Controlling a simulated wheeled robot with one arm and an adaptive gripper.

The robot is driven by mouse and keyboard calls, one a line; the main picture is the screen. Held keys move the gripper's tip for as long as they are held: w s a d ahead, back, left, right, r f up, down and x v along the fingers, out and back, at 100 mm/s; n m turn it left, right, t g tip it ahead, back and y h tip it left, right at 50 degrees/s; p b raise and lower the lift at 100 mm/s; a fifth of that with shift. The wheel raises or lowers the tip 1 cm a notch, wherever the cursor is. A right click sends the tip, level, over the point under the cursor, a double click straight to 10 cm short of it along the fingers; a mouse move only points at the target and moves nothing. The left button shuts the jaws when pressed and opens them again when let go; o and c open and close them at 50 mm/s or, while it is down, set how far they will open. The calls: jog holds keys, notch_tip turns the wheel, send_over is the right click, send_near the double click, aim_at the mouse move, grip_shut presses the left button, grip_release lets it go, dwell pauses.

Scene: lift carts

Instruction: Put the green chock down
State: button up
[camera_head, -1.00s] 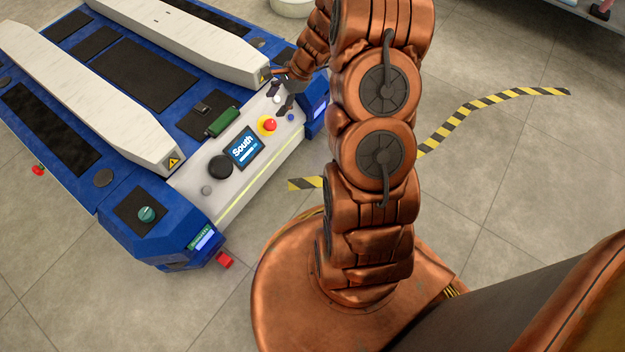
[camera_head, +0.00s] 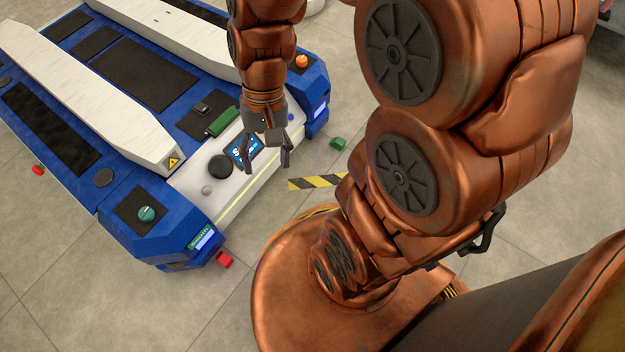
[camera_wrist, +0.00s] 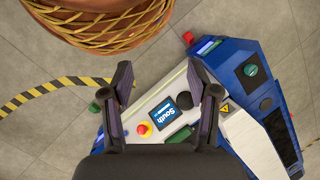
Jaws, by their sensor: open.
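The green chock (camera_head: 338,143) lies on the floor just right of the lift cart's (camera_head: 200,187) near right corner, apart from my gripper. In the wrist view a small dark green piece (camera_wrist: 95,107) beside the left finger looks like the same chock, partly hidden. My gripper (camera_head: 267,163) is open and empty, pointing down above the cart's control panel. Its spread fingers (camera_wrist: 169,85) also show in the wrist view, with the panel's screen between and below them.
The panel carries a "South" screen (camera_wrist: 164,112), a red button (camera_wrist: 144,129) and a black knob (camera_head: 220,166). A green block (camera_head: 223,121) sits on the cart. A red chock (camera_head: 224,260) is by the near corner. Striped tape (camera_head: 312,183) crosses the open floor.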

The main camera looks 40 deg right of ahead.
jog(key=s+d+r+n+h, duration=0.1)
jog(key=s+n, duration=0.1)
jog(key=s, duration=0.3)
jog(key=s+d+r+n+g+h, duration=0.1)
jog(key=s+n+h, duration=0.1)
jog(key=s, duration=0.3)
jog(key=shift+s+d+r, duration=0.25)
jog(key=shift+s+r, duration=0.1)
jog(key=shift+s, duration=0.05)
jog(key=shift+r, duration=0.1)
